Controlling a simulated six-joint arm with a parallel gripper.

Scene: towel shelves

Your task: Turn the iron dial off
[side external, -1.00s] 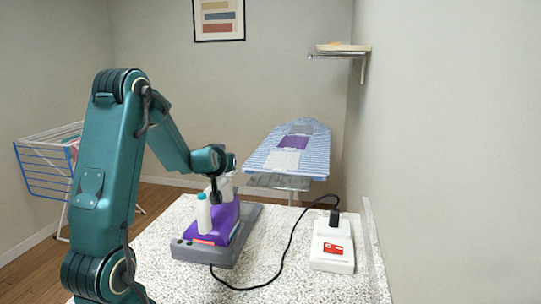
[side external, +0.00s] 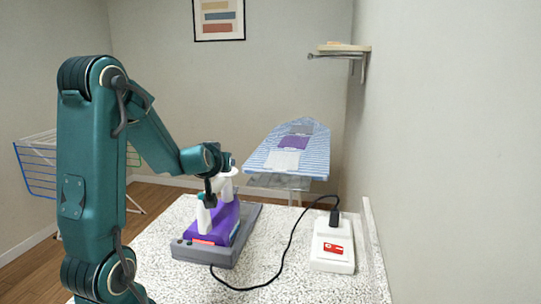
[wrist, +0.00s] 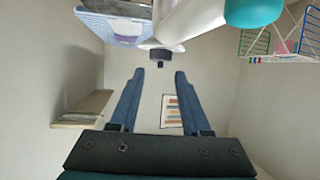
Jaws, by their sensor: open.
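The iron (side external: 225,222) has a purple body and white upper parts, and it rests on a grey base on the speckled table. My gripper (side external: 211,195) is over the iron, close to its white parts, with fingers partly hidden. In the wrist view my gripper (wrist: 158,75) is open, its two blue fingers apart with nothing between them. A small dark round knob (wrist: 161,56), which looks like the dial, shows just beyond the fingertips under the white iron parts (wrist: 185,22). I cannot read its setting.
A black cord runs from the base to a white socket box (side external: 332,250) with a red switch (side external: 333,248). An ironing board (side external: 288,150) with folded towels stands behind. A drying rack (side external: 40,170) is at the left and a wall shelf (side external: 342,48) at upper right.

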